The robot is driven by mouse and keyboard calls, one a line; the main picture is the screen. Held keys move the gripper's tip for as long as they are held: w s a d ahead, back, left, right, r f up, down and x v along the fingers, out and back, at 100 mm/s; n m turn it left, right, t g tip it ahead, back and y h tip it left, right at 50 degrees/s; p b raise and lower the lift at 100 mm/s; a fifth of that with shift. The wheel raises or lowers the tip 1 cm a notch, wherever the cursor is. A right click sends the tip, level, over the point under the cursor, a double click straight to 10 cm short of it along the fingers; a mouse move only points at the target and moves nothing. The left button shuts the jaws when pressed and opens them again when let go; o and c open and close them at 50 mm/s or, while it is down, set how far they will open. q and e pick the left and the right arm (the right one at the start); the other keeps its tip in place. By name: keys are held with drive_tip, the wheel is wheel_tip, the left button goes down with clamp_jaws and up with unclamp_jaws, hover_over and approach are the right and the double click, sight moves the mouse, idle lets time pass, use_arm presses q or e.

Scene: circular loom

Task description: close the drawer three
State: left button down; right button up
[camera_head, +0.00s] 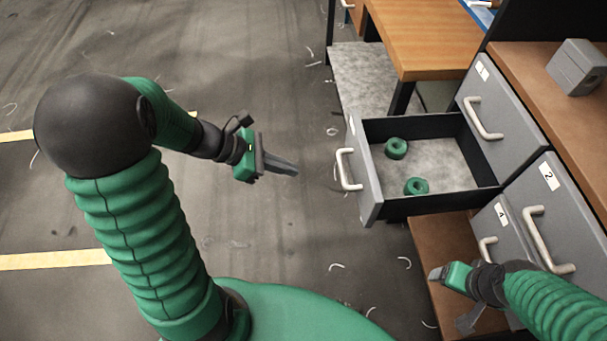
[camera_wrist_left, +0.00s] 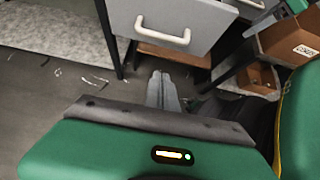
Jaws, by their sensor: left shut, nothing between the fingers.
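The open drawer (camera_head: 366,176) is pulled far out of the grey cabinet, its front facing left. Its label is too oblique to read, while the other fronts show 1, 2 and 4. Its pale handle (camera_head: 346,169) also shows in the left wrist view (camera_wrist_left: 163,36). Two green rings, one (camera_head: 396,148) farther back and one (camera_head: 416,187) nearer, lie inside. My left gripper (camera_head: 294,170) is shut and empty, left of the handle and apart from it. My right gripper (camera_head: 452,296) is open and empty, below the drawer near drawer four (camera_head: 499,229).
Drawer one (camera_head: 501,115) and drawer two (camera_head: 555,207) are closed, with protruding handles. A wooden table (camera_head: 430,38) stands behind the open drawer. A grey block (camera_head: 578,66) sits on the cabinet top. The floor left of the drawer is free, with scattered shavings.

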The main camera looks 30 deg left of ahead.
use_arm(q)
drive_tip(key=w+d+f, duration=0.1)
drive_tip(key=w+d, duration=0.3)
drive_tip(key=d, duration=0.3)
drive_tip(key=w+d+f, duration=0.1)
drive_tip(key=w+d, duration=0.4)
drive_tip(key=d, duration=0.3)
drive_tip(key=w+d+f, duration=0.1)
drive_tip(key=w+d, duration=0.4)
drive_tip(key=d, duration=0.2)
drive_tip(key=shift+w+d+f+b, duration=0.15)
drive_tip(key=shift+w+d+b, duration=0.05)
drive_tip(key=shift+b, duration=0.1)
drive_tip(key=p, duration=0.4)
hover_over(429, 178)
drive_tip(key=shift+s+a, duration=0.15)
drive_tip(key=shift+a, duration=0.2)
drive_tip(key=shift+d, duration=0.2)
use_arm(e)
drive_tip(key=v, duration=0.3)
drive_tip(key=shift+w+a, duration=0.2)
drive_tip(key=shift+a, duration=0.05)
use_arm(q)
drive_tip(key=shift+d+r, duration=0.1)
drive_tip(key=shift+r, duration=0.1)
